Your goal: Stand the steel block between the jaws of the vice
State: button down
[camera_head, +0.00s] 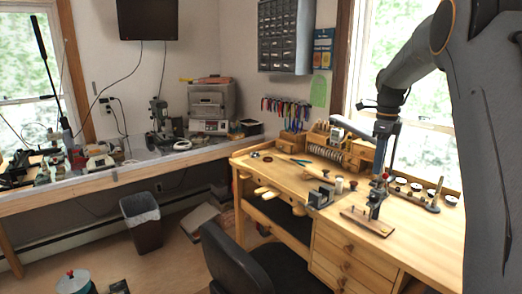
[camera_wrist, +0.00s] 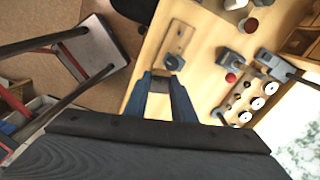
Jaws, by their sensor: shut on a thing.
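My gripper (camera_head: 375,203) points down over the right part of the wooden workbench, just above a small wooden board (camera_head: 362,224). In the wrist view its two blue-grey fingers (camera_wrist: 161,82) are shut on a small dark block, the steel block (camera_wrist: 161,74), of which little shows between the fingertips. The grey vice (camera_head: 321,197) stands at the bench's front edge, left of my gripper. In the wrist view only a grey part at the top edge may be the vice. The gap between its jaws is too small to make out.
The wooden board (camera_wrist: 176,46) bears a dark fitting. Small cups (camera_head: 339,185) stand right of the vice. A rack of round discs (camera_wrist: 258,101) and a red knob (camera_wrist: 231,77) lie beyond the gripper. A black chair (camera_head: 240,262) stands before the bench.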

jog(key=s+a+f+n, duration=0.4)
jog(key=a+f+n, duration=0.15)
jog(key=f, duration=0.35)
jog(key=s+a+f+n, duration=0.35)
jog(key=f+n, duration=0.25)
jog(key=f, duration=0.2)
jog(key=s+a+f+n, duration=0.3)
jog(key=a+f+n, duration=0.25)
jog(key=f, duration=0.35)
jog(key=s+a+f+n, duration=0.4)
jog(key=s+f+n, duration=0.3)
jog(key=s+n, duration=0.25)
jog(key=w+f+m+b, duration=0.1)
jog(key=w+f+b, duration=0.2)
jog(key=f+b, duration=0.8)
jog(key=shift+w+d+f+b, duration=0.25)
jog(key=shift+w+f+b, duration=0.15)
jog(key=shift+b, duration=0.2)
